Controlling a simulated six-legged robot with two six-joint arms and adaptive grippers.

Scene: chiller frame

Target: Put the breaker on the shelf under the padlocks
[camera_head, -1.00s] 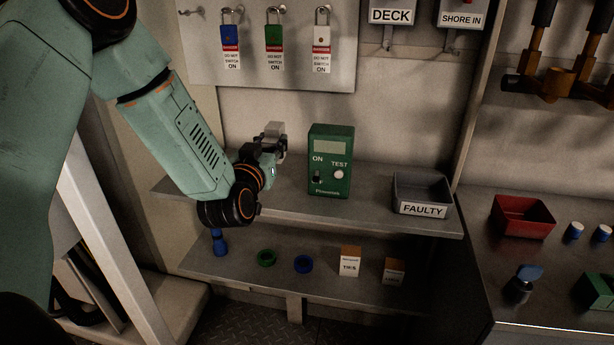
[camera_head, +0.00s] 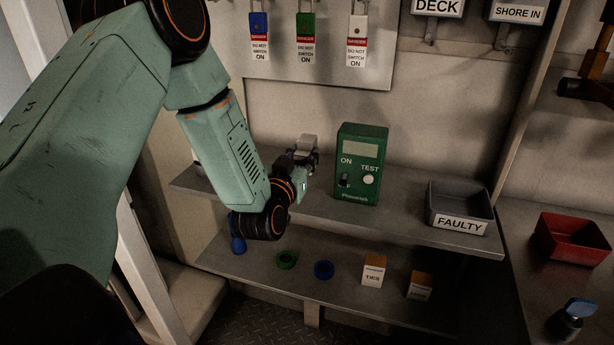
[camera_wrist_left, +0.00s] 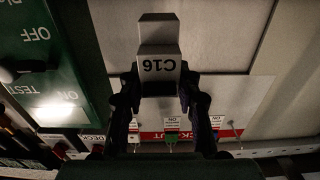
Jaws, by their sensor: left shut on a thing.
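My left gripper (camera_head: 303,158) is shut on a grey-white breaker (camera_head: 308,142). In the left wrist view the breaker (camera_wrist_left: 160,68), marked C16 and upside down in that picture, sits between the fingers (camera_wrist_left: 160,88). In the head view the gripper and breaker are above the upper shelf (camera_head: 400,218), left of the green tester. Whether the breaker touches the shelf cannot be told. A blue padlock (camera_head: 259,24), a green padlock (camera_head: 305,26) and a white padlock (camera_head: 357,27) hang with tags on the panel above. My right gripper is not in view.
The green tester (camera_head: 361,164) stands on the shelf close right of the gripper. A grey FAULTY bin (camera_head: 460,206) is at the shelf's right end. The lower shelf (camera_head: 250,270) holds a blue item, two rings and two small boxes. A red bin (camera_head: 572,238) stands on the right bench.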

